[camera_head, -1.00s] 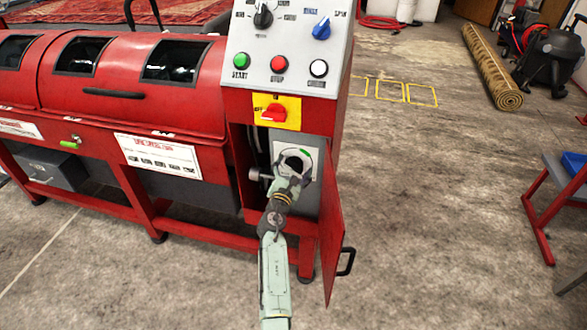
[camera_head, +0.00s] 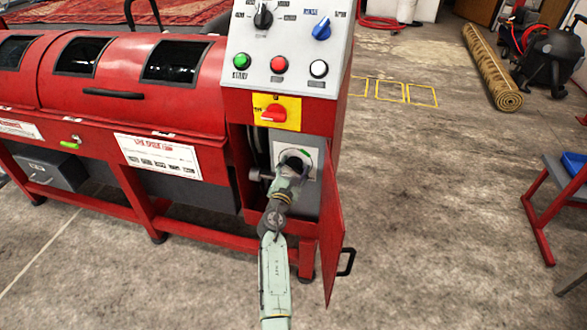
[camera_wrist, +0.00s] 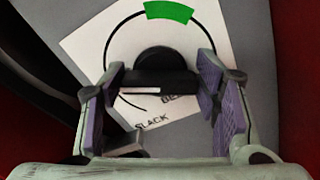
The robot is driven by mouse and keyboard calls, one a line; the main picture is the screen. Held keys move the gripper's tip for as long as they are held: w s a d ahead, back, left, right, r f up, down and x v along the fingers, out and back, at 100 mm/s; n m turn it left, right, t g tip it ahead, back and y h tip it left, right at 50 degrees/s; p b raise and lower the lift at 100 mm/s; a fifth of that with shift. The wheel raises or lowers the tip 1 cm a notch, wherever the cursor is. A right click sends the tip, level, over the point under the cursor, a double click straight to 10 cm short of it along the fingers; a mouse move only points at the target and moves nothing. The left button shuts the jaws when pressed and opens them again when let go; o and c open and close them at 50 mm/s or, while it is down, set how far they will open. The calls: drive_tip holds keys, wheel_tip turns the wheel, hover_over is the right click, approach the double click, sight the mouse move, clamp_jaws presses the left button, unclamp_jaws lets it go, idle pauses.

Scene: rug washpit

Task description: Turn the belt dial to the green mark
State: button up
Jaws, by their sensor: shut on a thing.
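The belt dial (camera_wrist: 155,62) is a black round knob with a raised bar across it, on a white plate inside the open cabinet of the red machine. It also shows in the head view (camera_head: 294,161), partly hidden by my gripper. A pale strip marks the left part of the bar's near face. The green mark (camera_wrist: 168,11) lies on the dial's arc, above the knob in the wrist view. My gripper (camera_wrist: 160,80) is shut on the dial, its purple-padded fingers at either end of the bar. The word SLACK shows below left; another word is partly covered.
The open red cabinet door (camera_head: 331,240) stands just right of my gripper. Above are a red switch on a yellow plate (camera_head: 276,112) and the control panel (camera_head: 288,50). A grey knob (camera_head: 254,175) juts out left of the dial.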

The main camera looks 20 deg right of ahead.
drive_tip(key=shift+m, duration=0.3)
drive_tip(key=m+b, duration=0.1)
drive_tip(key=m, duration=0.1)
drive_tip(key=m+b, duration=0.1)
drive_tip(key=shift+d+f+m+b, duration=0.1)
drive_tip(key=shift+f+m+b, duration=0.1)
drive_tip(key=shift+m+b, duration=0.2)
drive_tip(key=m+b, duration=0.3)
drive_tip(key=m, duration=0.2)
drive_tip(key=shift+f, duration=0.15)
drive_tip(key=m+b, duration=0.4)
drive_tip(key=m, duration=0.1)
drive_tip(key=shift+f+m+b, duration=0.15)
drive_tip(key=shift+m+b, duration=0.2)
drive_tip(key=shift+m, duration=0.05)
drive_tip(key=shift+m+b, duration=1.55)
drive_tip(key=shift+m, duration=0.45)
drive_tip(key=o, duration=1.1)
drive_tip(key=shift+o, duration=0.2)
